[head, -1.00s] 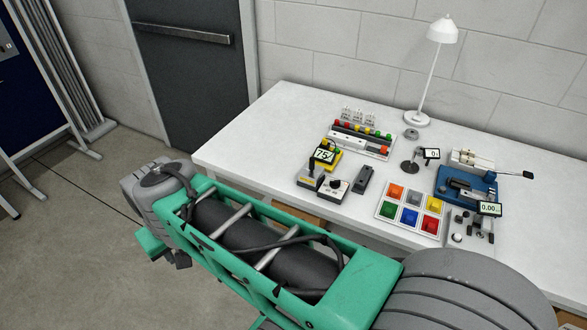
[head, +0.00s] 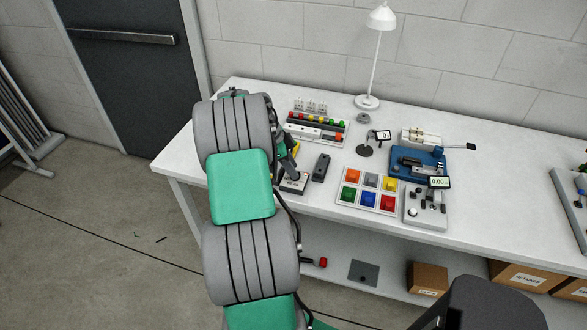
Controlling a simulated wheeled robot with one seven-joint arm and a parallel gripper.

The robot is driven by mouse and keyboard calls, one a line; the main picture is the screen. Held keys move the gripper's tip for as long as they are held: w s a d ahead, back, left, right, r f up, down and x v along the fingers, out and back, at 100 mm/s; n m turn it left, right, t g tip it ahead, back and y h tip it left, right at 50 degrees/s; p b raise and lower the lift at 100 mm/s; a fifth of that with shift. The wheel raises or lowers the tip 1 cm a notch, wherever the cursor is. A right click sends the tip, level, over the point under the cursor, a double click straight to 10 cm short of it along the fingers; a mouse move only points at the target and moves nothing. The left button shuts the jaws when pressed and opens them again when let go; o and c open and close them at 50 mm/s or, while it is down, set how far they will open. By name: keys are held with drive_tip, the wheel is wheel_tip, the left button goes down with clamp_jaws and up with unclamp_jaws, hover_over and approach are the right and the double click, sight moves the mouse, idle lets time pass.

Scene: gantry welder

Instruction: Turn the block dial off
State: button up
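A small box with a pale top (head: 293,184) sits near the table's front edge, just right of my arm. In the earlier view it carries a dark round knob, and it may be the block dial. My arm now covers part of it, so the knob's setting cannot be read. My green and grey arm rises in front of the table's left part. My gripper is hidden behind the arm, and no fingertips show.
On the white table (head: 510,180) are a black handheld unit (head: 321,167), a coloured button panel (head: 368,191), a blue vise-like device (head: 418,163), a grey display box (head: 425,210) and a lamp (head: 381,18). Cardboard boxes (head: 428,280) sit below.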

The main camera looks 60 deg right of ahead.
drive_tip(key=shift+x, duration=0.85)
drive_tip(key=shift+c, duration=0.3)
drive_tip(key=shift+w, duration=0.1)
clamp_jaws()
